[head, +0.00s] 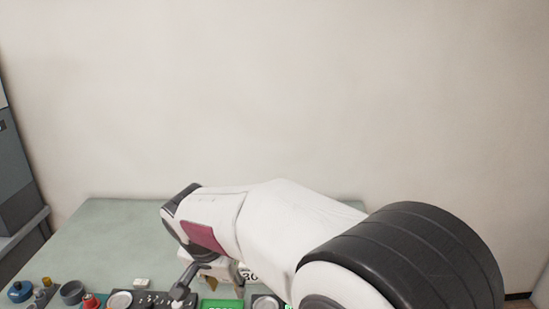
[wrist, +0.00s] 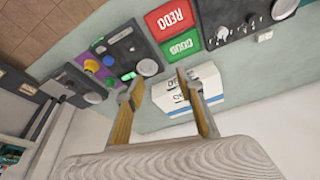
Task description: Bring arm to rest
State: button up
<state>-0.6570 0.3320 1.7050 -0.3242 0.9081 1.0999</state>
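My gripper (wrist: 160,77) shows in the wrist view with its two fingers apart and nothing between them. In the head view my white arm reaches from the lower right over the table, and a dark part of my gripper (head: 184,281) points down above the panels. The green table (head: 110,225) lies under it. A white box with dark print (wrist: 208,80) stands behind the fingers in the wrist view and is partly covered by them. In the head view my arm hides most of this box (head: 250,274).
A red block (wrist: 171,19) and a green block (wrist: 181,44), both lettered, sit between dark control panels with knobs. The green one also shows at the head view's lower edge (head: 221,304). A grey cabinet (head: 15,165) stands at left. The table's back left is clear.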

jog(key=s+d+r+n, duration=0.1)
jog(key=s+d+r, duration=0.35)
jog(key=d, duration=0.45)
jog(key=s+d+r, duration=0.4)
jog(key=s+d, duration=0.1)
jog(key=d, duration=0.4)
jog(key=s+d+f+n+t, duration=0.1)
jog(key=s+d, duration=0.3)
jog(key=s, duration=0.3)
jog(key=s+d+f+n, duration=0.1)
jog(key=s+d, duration=0.4)
jog(key=s, duration=0.3)
jog(key=shift+d+t+y, duration=0.3)
jog(key=shift+t+y, duration=0.1)
